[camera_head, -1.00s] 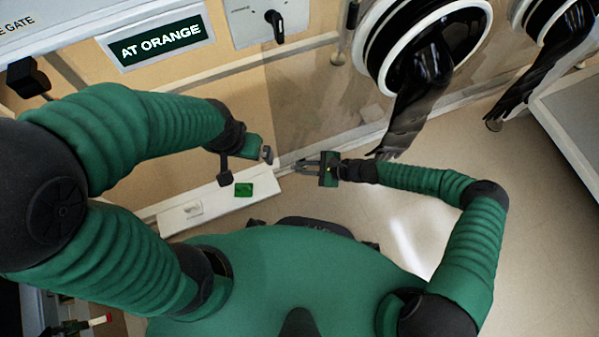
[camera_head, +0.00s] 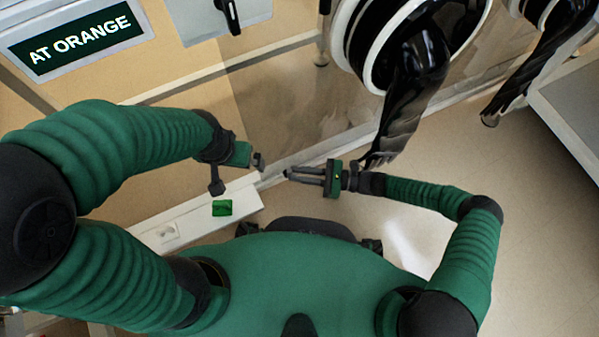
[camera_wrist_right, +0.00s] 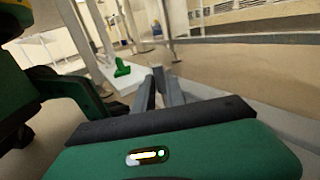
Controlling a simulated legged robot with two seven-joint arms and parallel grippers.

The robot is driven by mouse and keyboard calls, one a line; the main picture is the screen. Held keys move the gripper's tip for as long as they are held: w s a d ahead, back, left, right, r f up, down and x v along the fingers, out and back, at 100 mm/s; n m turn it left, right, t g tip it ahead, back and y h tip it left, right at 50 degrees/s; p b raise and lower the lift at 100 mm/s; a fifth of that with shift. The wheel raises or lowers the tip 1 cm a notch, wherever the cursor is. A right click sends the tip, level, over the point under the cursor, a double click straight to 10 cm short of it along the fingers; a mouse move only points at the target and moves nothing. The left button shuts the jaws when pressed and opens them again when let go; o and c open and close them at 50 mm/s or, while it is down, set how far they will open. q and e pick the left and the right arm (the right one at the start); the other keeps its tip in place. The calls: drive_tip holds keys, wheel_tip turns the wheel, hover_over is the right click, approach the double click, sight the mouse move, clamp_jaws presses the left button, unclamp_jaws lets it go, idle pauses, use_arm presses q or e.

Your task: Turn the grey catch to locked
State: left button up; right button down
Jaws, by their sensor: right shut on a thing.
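I cannot make out a grey catch in either view. A dark handle (camera_head: 229,14) on a pale grey panel (camera_head: 205,22) is cut off at the top of the head view. My right gripper (camera_head: 288,174) points left near the foot of the wall, well below that panel. Its two grey fingers also show in the right wrist view (camera_wrist_right: 160,88). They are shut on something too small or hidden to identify. My left gripper (camera_head: 259,162) is to its left, a short gap away, seen from above, and its jaw state is unclear.
A green block (camera_head: 222,208) lies on a white ledge (camera_head: 245,204) below my left gripper. Black glove ports (camera_head: 355,45) with hanging gloves (camera_head: 410,95) are at upper right, one glove close to my right wrist. A sign reads AT ORANGE (camera_head: 80,42). Floor at right is open.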

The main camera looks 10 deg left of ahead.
drive_tip(key=shift+d+f, duration=0.15)
drive_tip(key=shift+f, duration=0.2)
drive_tip(key=c, duration=1.7)
unclamp_jaws()
drive_tip(key=shift+r, duration=0.1)
drive_tip(key=shift+r, duration=0.1)
drive_tip(key=d+p, duration=0.1)
drive_tip(key=d, duration=0.4)
drive_tip(key=d+p, duration=0.2)
drive_tip(key=d, duration=0.4)
drive_tip(key=d+p, duration=0.1)
drive_tip(key=d, duration=0.5)
drive_tip(key=shift+f, duration=0.25)
